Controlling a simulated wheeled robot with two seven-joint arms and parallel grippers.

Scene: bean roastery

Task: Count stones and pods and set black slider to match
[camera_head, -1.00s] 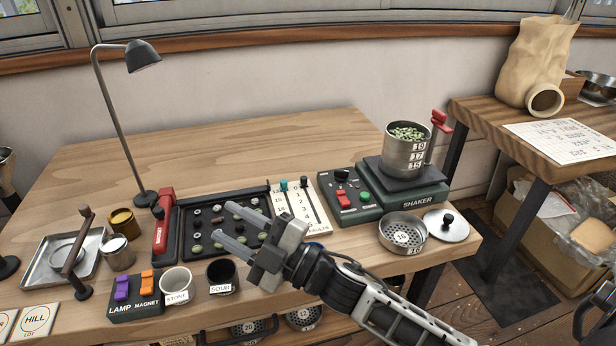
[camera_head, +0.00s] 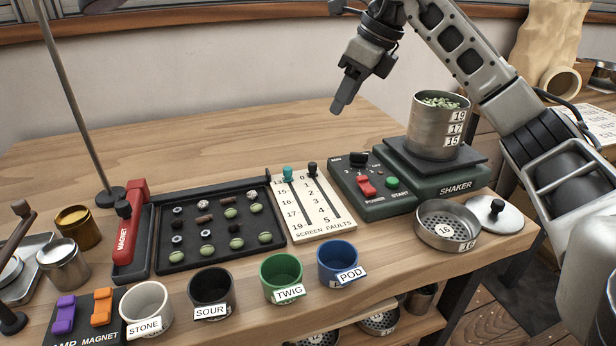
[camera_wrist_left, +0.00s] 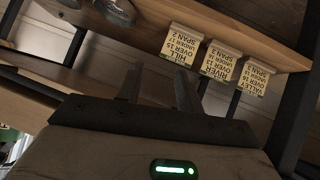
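The black sorting tray (camera_head: 163,240) holds spaced rows of small pieces: green beans, dark pieces, pale speckled lumps, a brown stick-like piece and ring-like pieces. Some are too small to name surely. The white "SCREEN FAULTS" board (camera_head: 326,228) stands right of the tray. Its black slider (camera_head: 313,169) is at the top of the right track, near 0. The teal slider (camera_head: 288,174) is at the top of the left track. My right gripper (camera_head: 340,105) is above the table behind the board, empty, seen edge-on. My left gripper (camera_wrist_left: 157,88) shows in the left wrist view, fingers apart and empty.
STONE (camera_head: 147,303), SOUR (camera_head: 211,289), TWIG (camera_head: 281,273) and POD (camera_head: 338,259) cups line the front. The red magnet (camera_head: 130,228) stands left of the tray. The shaker (camera_head: 440,175) bears a bean-filled sieve stack (camera_head: 438,128). The table behind the tray is clear.

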